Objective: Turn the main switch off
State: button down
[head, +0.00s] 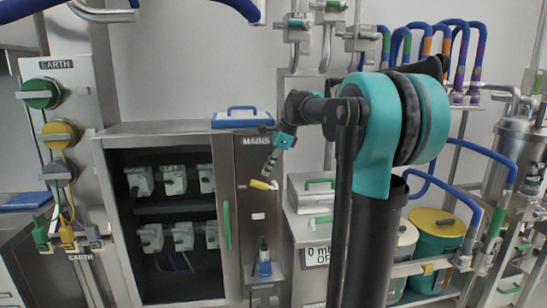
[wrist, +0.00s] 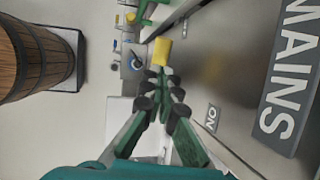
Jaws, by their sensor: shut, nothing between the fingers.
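The main switch shows as a yellow handle (head: 263,185) on the grey panel under the MAINS sign (head: 257,141) in the head view. The handle lies nearly level, slightly tilted. In the wrist view the yellow handle (wrist: 162,52) is just beyond my fingertips, and the MAINS sign (wrist: 288,95) is at the right. My gripper (head: 267,172) is in front of the panel, just above the handle in the head view. In the wrist view my gripper (wrist: 160,76) has its fingers together with nothing between them. I cannot tell whether the tips touch the handle.
A dark open cabinet (head: 163,127) with several grey sockets is left of the panel, with a green vertical handle (head: 227,225). A blue-handled plug (head: 264,262) is below the switch. A small label (wrist: 212,117) is on the panel. A wooden barrel (wrist: 35,55) shows in the wrist view.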

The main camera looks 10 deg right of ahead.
aim_at(258, 182)
jog(key=shift+x, duration=1.65)
jog(key=h, duration=0.1)
jog(key=a+f+h, duration=0.1)
jog(key=shift+s+a+f+h, duration=0.1)
jog(key=shift+a+h, duration=0.2)
jog(key=shift+a+f+h, duration=0.3)
jog(key=shift+f, duration=0.2)
